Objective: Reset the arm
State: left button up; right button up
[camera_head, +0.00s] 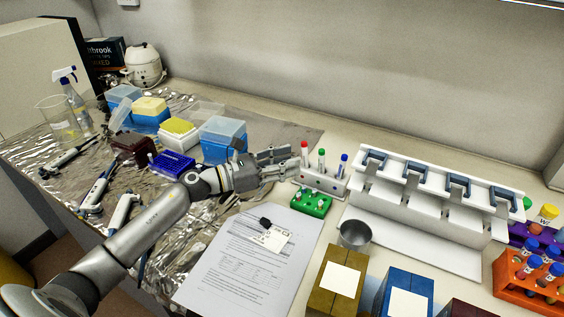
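My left arm (145,225) comes in from the lower left and reaches across the foil-covered bench. My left gripper (291,162) is at its end, just left of a small white tube rack (322,181). Its two fingers look spread apart, with nothing visible between them. The rack holds tubes with a red cap (304,146), a green cap (322,153) and a blue cap (344,158). The fingertips are close to the red-capped tube; I cannot tell whether they touch the rack. My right gripper is not in view.
A green rack (311,203) and a metal cup (353,234) are in front of the white rack. A white pipette stand (420,215) is to the right. Tip boxes (222,139) stand behind my arm; pipettes (95,194) lie left. Paper sheets (235,262) lie in front.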

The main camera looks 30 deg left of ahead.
pick_arm(q)
jog(key=shift+s+a, duration=0.3)
jog(key=shift+s, duration=0.1)
